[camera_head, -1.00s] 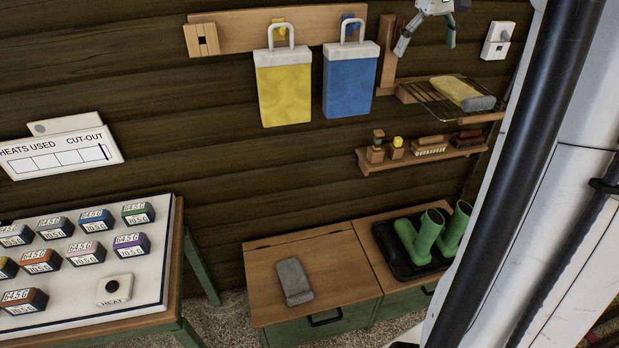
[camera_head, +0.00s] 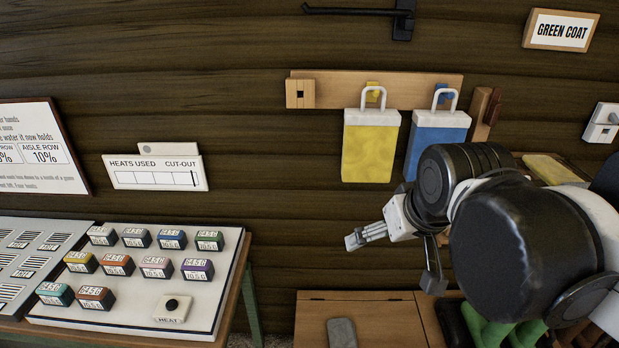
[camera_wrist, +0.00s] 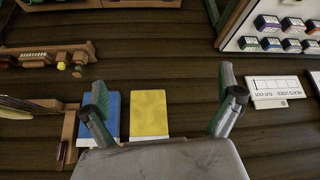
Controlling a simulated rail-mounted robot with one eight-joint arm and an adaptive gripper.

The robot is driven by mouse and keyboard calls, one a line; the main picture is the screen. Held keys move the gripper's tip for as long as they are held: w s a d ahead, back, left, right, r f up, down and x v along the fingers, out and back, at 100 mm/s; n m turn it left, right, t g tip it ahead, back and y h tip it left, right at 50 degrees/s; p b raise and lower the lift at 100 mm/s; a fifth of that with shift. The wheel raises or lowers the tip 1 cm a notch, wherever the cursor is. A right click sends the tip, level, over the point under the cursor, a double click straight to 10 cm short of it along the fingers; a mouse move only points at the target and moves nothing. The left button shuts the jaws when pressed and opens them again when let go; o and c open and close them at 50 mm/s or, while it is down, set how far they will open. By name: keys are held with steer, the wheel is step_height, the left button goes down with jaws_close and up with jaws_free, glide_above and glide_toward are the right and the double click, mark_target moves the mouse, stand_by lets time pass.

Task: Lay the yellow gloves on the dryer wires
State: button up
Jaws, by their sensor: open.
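The yellow gloves (camera_head: 552,168), a flat yellow pair with a pale cuff, lie on the dryer wires at the right in the head view. My arm hides part of them and nearly all of the wires. In the wrist view, which is upside down, the wire rack (camera_wrist: 28,106) shows at the left edge; I cannot make out the gloves there. My gripper (camera_head: 393,262) is open and empty, in front of the wall, below and left of the gloves. Its two spread fingers also show in the wrist view (camera_wrist: 163,97), with nothing between them.
A yellow bag-like item (camera_head: 370,150) and a blue one (camera_head: 436,135) hang from a peg board (camera_head: 335,88). A grey folded item (camera_head: 341,332) lies on the wooden bench (camera_head: 385,310). Green boots (camera_head: 495,333) stand right. A table with labelled blocks (camera_head: 135,290) is at left.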

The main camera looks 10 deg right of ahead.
steer(key=shift+t+y, duration=0.3)
steer(key=shift+t, duration=0.1)
steer(key=s+a+f, duration=0.1)
steer(key=f, duration=0.1)
steer(key=s+a+f, duration=0.1)
steer(key=s+a, duration=0.1)
steer(key=shift+s+f, duration=0.1)
steer(key=shift+f, duration=0.3)
step_height(320, 180, down, 8)
steer(key=b, duration=0.8)
steer(key=shift+f, duration=0.15)
